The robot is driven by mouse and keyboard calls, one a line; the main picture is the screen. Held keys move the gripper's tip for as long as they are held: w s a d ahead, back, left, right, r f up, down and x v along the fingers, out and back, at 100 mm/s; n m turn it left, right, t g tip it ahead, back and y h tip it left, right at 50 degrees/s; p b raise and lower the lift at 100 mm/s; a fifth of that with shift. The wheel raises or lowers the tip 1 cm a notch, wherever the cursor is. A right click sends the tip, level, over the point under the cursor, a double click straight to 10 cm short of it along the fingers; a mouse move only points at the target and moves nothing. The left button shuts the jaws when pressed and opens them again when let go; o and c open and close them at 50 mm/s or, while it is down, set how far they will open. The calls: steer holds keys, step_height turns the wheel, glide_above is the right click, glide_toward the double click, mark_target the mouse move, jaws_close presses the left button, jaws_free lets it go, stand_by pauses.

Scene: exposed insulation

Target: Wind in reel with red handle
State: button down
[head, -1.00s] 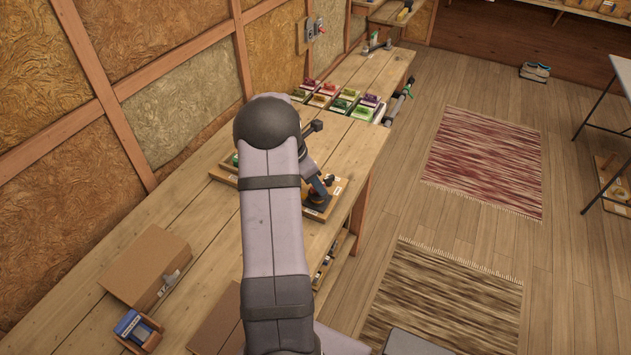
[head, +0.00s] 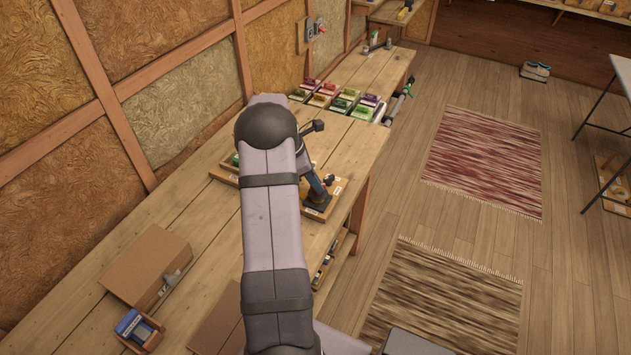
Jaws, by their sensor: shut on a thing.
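My gripper (head: 319,192) is small in the head view, at the end of my arm over the bench's right edge. It is down at a small board (head: 316,212) with a dark reel device on it, and it is shut on a part there, which looks like the reel's handle. My gripper and wrist cover most of the reel, and I cannot make out the handle's red colour. A dark knob (head: 328,180) shows just right of my gripper.
Several coloured boxes (head: 340,102) stand farther back on the wooden bench (head: 200,215). A cardboard box (head: 146,266) and a blue-topped holder (head: 136,328) are at the front left. The insulated wall is close on the left.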

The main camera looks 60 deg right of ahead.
steer(key=m, duration=0.2)
steer(key=m+y, duration=0.1)
steer(key=m, duration=0.1)
steer(key=m+g+y, duration=0.1)
steer(key=m, duration=0.1)
steer(key=shift+w+d, duration=0.1)
steer(key=shift+d, duration=0.2)
steer(key=m+y, duration=0.2)
steer(key=m, duration=0.3)
steer(key=shift+d+m, duration=0.1)
steer(key=shift+m, duration=0.3)
steer(key=shift+m+y, duration=0.3)
steer(key=shift+m, duration=0.1)
steer(key=c, duration=1.8)
jaws_free()
